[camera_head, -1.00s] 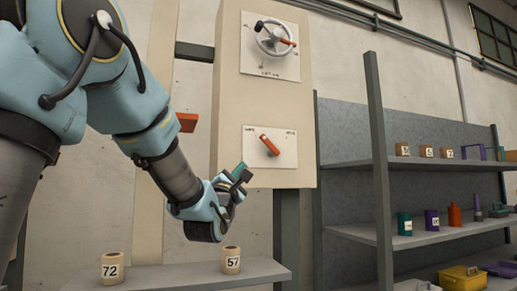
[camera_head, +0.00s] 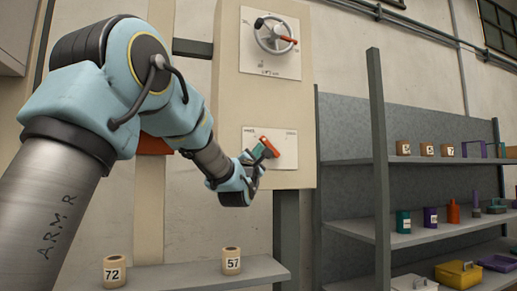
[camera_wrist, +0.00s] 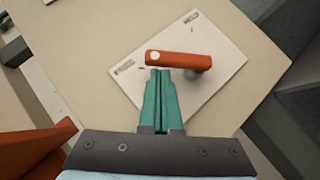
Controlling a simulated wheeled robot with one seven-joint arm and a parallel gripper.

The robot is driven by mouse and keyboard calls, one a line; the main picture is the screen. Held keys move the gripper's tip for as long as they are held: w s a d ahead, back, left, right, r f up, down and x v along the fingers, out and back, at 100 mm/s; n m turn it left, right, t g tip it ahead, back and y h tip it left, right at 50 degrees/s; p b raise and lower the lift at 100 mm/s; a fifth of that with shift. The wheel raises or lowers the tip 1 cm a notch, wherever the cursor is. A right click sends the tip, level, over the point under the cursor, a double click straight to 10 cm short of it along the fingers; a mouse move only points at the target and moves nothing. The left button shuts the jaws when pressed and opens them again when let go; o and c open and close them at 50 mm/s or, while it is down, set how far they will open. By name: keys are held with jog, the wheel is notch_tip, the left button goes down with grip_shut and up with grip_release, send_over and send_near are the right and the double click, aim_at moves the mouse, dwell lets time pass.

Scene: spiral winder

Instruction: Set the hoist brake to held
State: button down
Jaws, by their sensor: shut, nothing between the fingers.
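The brake lever is an orange-red handle (camera_head: 271,149) on a white plate (camera_head: 289,140) on the beige cabinet. It slants, upper end toward the left. A small label sits at each upper corner of the plate, too small to read. In the wrist view the lever (camera_wrist: 180,59) has a pale dot at its left end and a round hub under its right part. My gripper (camera_head: 262,151) is shut and empty, its teal fingers together. In the wrist view the fingertips (camera_wrist: 159,73) are right at the lever's near edge, close to the dotted end. I cannot tell whether they touch.
A grey handwheel (camera_head: 275,36) with a red-tipped handle is above on the same cabinet. Rollers marked 72 (camera_head: 114,271) and 57 (camera_head: 231,261) stand on a low shelf. A shelf rack (camera_head: 379,160) with boxes, cans and trays is at the right.

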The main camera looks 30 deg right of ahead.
aim_at(262, 139)
jog(key=shift+r+m+g+p, duration=0.4)
jog(key=shift+m+g, duration=0.3)
jog(key=shift+m, duration=0.2)
jog(key=shift+d+r+m+g, duration=0.1)
jog(key=shift+r+m+g, duration=0.2)
jog(key=shift+m, duration=0.1)
jog(key=r+m+g+p, duration=0.1)
jog(key=m+p, duration=0.1)
jog(key=shift+d+r+g+p, duration=0.25)
jog(key=shift+r+g+p, duration=0.1)
jog(key=shift+g+p, duration=0.05)
jog(key=d+m+g+y+p, duration=0.1)
jog(key=d+m+y+p, duration=0.1)
jog(key=m+p, duration=0.1)
jog(key=d+r+m+g+y+p, duration=0.1)
jog(key=d+m+g+y+p, duration=0.1)
jog(key=m+p, duration=0.1)
jog(key=s+d+r+m+g+y+p, duration=0.1)
jog(key=d+m+g+y+p, duration=0.1)
jog(key=m+y+p, duration=0.1)
jog(key=shift+d+r+p, duration=0.2)
jog(key=shift+d+p, duration=0.2)
jog(key=shift+p, duration=0.45)
jog(key=shift+d, duration=0.2)
jog(key=shift+r, duration=0.1)
